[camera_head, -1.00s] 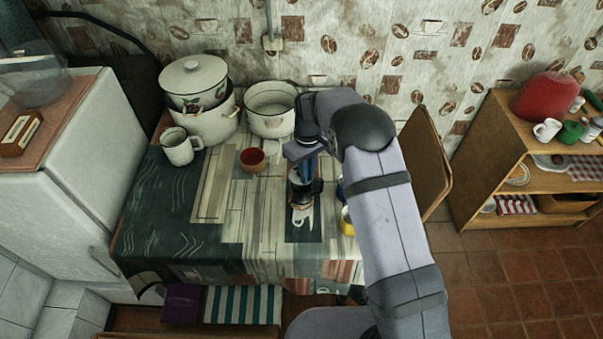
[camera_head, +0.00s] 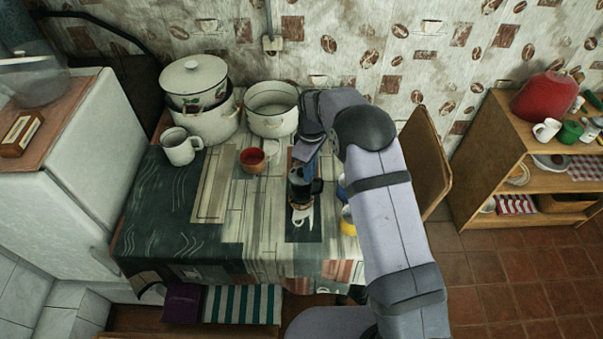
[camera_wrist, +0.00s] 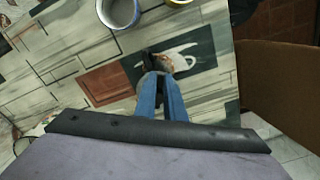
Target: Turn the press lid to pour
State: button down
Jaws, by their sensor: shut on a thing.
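The press (camera_head: 300,190) is a small dark pot with a black handle on its right, upright on the table in the head view. My gripper (camera_head: 304,166) is directly above it, pointing down, with its blue fingers at the top of the press. In the wrist view my gripper's blue fingers (camera_wrist: 160,80) close together on the lid of the press. The lid is mostly hidden by the fingers, so its turn angle and the spout cannot be told. The black part of the press (camera_wrist: 149,60) shows just beyond the fingertips.
A red bowl (camera_head: 252,160) stands behind and left of the press. A white mug (camera_head: 180,148) and enamel pots (camera_head: 272,110) stand farther back. A yellow vessel (camera_head: 347,222) is partly hidden behind my arm at right. The table's (camera_head: 200,215) front left is clear.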

dwell(0.3)
jog(key=shift+w+d+n, duration=0.1)
jog(key=shift+w+n, duration=0.1)
jog(key=shift+n, duration=0.55)
jog(key=shift+w+d+n, duration=0.1)
jog(key=shift+w+n, duration=0.1)
jog(key=shift+n, duration=0.55)
jog(key=shift+w+n, duration=0.2)
jog(key=shift+n, duration=0.55)
jog(key=shift+w+n, duration=0.15)
jog(key=shift+n, duration=0.6)
jog(key=c, duration=1.4)
grip_release()
jog(key=shift+o, duration=0.2)
jog(key=shift+r, duration=0.1)
jog(key=shift+r+p, duration=2.05)
jog(key=shift+r, duration=0.9)
